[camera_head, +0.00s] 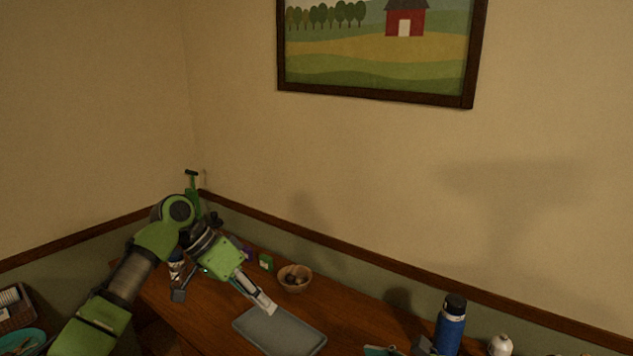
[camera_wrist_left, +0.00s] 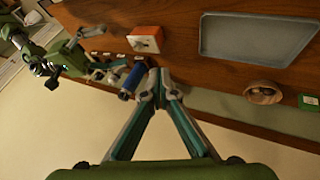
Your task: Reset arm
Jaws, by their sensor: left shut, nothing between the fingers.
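My left arm comes in from the left in the head view, and its gripper (camera_head: 264,303) is over the back edge of the grey tray. In the left wrist view the two fingers of the left gripper (camera_wrist_left: 160,88) meet at their tips with nothing between them. Part of my green right arm shows at the upper left of the left wrist view, with its gripper (camera_wrist_left: 92,32) small and pointing right. I cannot make out whether its fingers are apart.
The grey tray (camera_head: 308,341) lies on the wooden counter. A wooden bowl (camera_head: 294,287) with small items and a green box (camera_head: 266,262) stand behind it. A blue bottle (camera_head: 450,328) and a white bottle (camera_head: 500,346) stand at right. An orange-and-white object (camera_wrist_left: 146,39) shows in the wrist view.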

